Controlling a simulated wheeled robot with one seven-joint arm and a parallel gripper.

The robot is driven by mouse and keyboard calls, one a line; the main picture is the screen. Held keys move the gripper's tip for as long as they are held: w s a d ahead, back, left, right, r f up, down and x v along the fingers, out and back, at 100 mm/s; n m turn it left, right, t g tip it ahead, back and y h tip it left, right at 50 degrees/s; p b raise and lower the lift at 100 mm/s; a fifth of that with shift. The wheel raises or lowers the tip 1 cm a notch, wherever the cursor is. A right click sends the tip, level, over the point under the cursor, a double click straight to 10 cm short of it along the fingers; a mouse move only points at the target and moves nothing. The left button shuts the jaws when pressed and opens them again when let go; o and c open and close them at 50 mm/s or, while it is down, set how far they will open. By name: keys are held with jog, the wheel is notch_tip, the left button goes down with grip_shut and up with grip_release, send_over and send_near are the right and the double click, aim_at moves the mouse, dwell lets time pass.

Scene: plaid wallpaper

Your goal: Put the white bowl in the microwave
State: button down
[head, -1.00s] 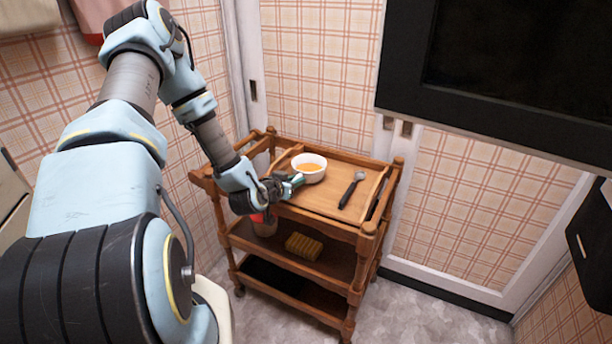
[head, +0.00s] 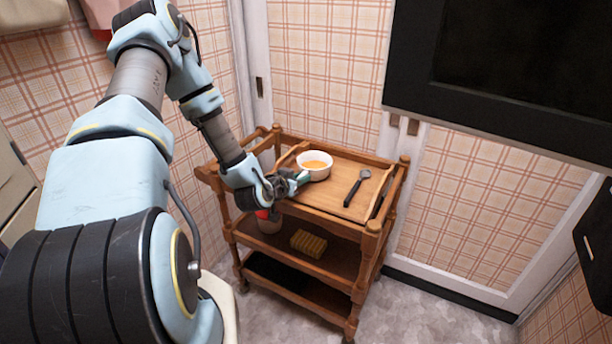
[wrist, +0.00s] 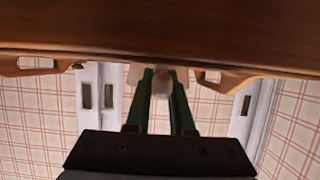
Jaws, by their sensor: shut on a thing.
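The white bowl (head: 315,172), with something orange inside, stands upright on the wooden tray top of a trolley. My gripper (head: 302,179) is at the bowl's near left side, shut on its rim. In the wrist view my gripper's dark green fingers (wrist: 161,83) have a small pale piece between them, likely part of the bowl; most of the bowl is hidden there. A large black-framed dark panel (head: 505,75) at the upper right may be the microwave; I cannot tell for certain.
A black-handled spoon (head: 357,187) lies right of the bowl on the wooden trolley (head: 368,243). A yellow sponge (head: 308,243) and a reddish container (head: 268,222) are on its middle shelf. A black object (head: 592,235) is at the right edge. Floor (head: 430,305) is clear right of the trolley.

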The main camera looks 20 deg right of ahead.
jog(key=shift+r, duration=0.25)
jog(key=shift+r, duration=4.2)
jog(key=shift+w+a+r, duration=0.1)
jog(key=shift+a+r, duration=0.05)
jog(key=shift+r, duration=0.2)
jog(key=w+a+f+n+t+y+p, duration=0.1)
jog(key=a+n+t+y+p, duration=0.2)
jog(key=a, duration=2.4)
jog(key=n+y+p, duration=0.5)
jog(key=y, duration=0.1)
jog(key=shift+f+n+t, duration=0.25)
jog(key=shift+n+t, duration=0.05)
jog(key=shift+t, duration=0.1)
